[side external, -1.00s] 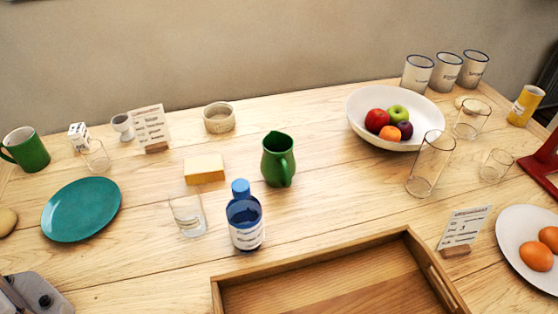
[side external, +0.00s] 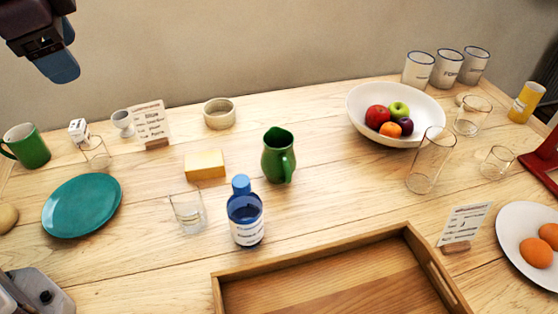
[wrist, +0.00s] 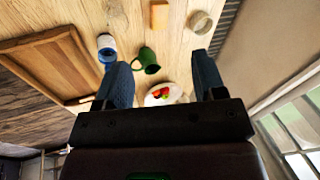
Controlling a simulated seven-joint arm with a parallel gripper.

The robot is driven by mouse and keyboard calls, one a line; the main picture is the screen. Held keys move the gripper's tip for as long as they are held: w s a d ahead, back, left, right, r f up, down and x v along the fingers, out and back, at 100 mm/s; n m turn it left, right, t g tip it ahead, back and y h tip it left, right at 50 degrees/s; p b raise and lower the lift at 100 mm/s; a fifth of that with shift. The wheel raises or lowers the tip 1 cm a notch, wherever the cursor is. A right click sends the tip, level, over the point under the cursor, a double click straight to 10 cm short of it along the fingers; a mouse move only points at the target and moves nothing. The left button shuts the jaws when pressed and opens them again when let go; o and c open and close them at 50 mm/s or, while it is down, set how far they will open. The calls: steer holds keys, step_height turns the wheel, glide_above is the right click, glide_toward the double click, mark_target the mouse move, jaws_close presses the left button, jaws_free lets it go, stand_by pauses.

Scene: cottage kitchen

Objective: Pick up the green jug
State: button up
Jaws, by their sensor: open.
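The green jug (side external: 277,158) stands upright near the middle of the wooden table, its handle facing the camera side. It also shows in the wrist view (wrist: 149,56), between and beyond my fingers. My gripper (side external: 60,68) is at the top left in the side view, high above the table and well away from the jug. In the wrist view my gripper (wrist: 164,78) has its two fingers wide apart, with nothing between them.
A blue bottle (side external: 245,214), a clear glass (side external: 188,212) and a yellow block (side external: 205,165) stand left of the jug. A wooden tray (side external: 312,257) lies in front. A white fruit bowl (side external: 362,104) is at the right. The table just right of the jug is clear.

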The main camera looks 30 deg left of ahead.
steer(key=w+d+f+m+y, duration=0.3)
steer(key=w+d+f+m, duration=0.3)
steer(key=w, duration=0.3)
steer(key=m+t+y, duration=0.4)
steer(key=m+t, duration=0.3)
steer(key=m, duration=0.7)
glide_toward(288, 169)
steer(key=x, duration=0.6)
steer(key=shift+f, duration=0.25)
steer(key=shift+x, duration=3)
steer(key=shift+a+r, duration=0.1)
steer(key=shift+r, duration=0.05)
steer(key=shift+c, duration=0.5)
jaws_close()
